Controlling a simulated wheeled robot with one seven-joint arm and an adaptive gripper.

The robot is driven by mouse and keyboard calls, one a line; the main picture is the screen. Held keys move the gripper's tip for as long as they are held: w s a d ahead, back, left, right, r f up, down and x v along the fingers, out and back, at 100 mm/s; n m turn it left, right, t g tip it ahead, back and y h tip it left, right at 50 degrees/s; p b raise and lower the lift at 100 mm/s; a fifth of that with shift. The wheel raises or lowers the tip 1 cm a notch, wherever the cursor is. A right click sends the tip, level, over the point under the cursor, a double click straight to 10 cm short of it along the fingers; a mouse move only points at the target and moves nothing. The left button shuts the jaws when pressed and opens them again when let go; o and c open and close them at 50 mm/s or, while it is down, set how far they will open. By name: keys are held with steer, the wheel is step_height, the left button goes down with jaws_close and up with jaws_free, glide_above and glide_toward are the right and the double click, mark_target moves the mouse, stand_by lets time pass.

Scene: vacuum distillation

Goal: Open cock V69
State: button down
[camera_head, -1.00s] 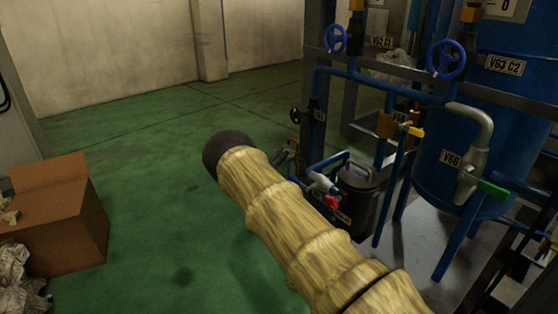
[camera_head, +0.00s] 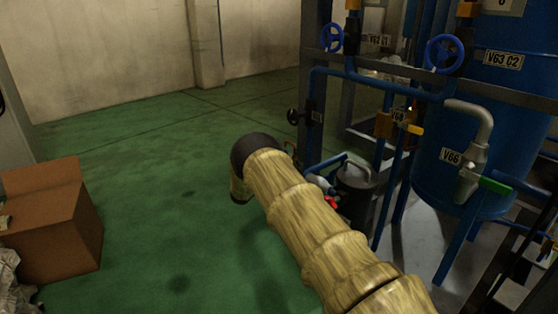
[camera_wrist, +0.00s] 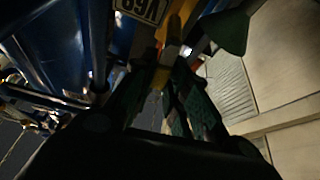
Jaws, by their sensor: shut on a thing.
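In the wrist view a white label (camera_wrist: 140,10), upside down and cut by the top edge, seems to read V69. Just below and right of it is the yellow cock handle (camera_wrist: 161,74). My gripper (camera_wrist: 166,80) has its dark green-patterned fingers closed around this yellow part; the exact contact is dark and partly hidden. In the head view my gripper is hidden behind my arm. A yellow-handled cock (camera_head: 414,129) beside a small label shows on the pipework there, but I cannot tell if it is the held one.
Blue pipes (camera_head: 385,90), blue handwheels (camera_head: 445,54) and a large blue tank (camera_head: 450,165) crowd the right. A dark canister (camera_head: 356,190) stands behind my arm. A cardboard box (camera_head: 45,225) sits at left. The green floor (camera_head: 150,170) between is clear.

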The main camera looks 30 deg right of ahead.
steer(key=shift+s+d+r+m+g, duration=0.15)
steer(key=shift+s+d+m+g, duration=0.15)
steer(key=shift+m+g, duration=0.45)
steer(key=shift+m, duration=0.35)
steer(key=c, duration=1.4)
jaws_free()
steer(key=shift+s+d, duration=0.1)
steer(key=shift+d, duration=0.05)
steer(key=v, duration=1.2)
steer(key=shift+a+f, duration=0.25)
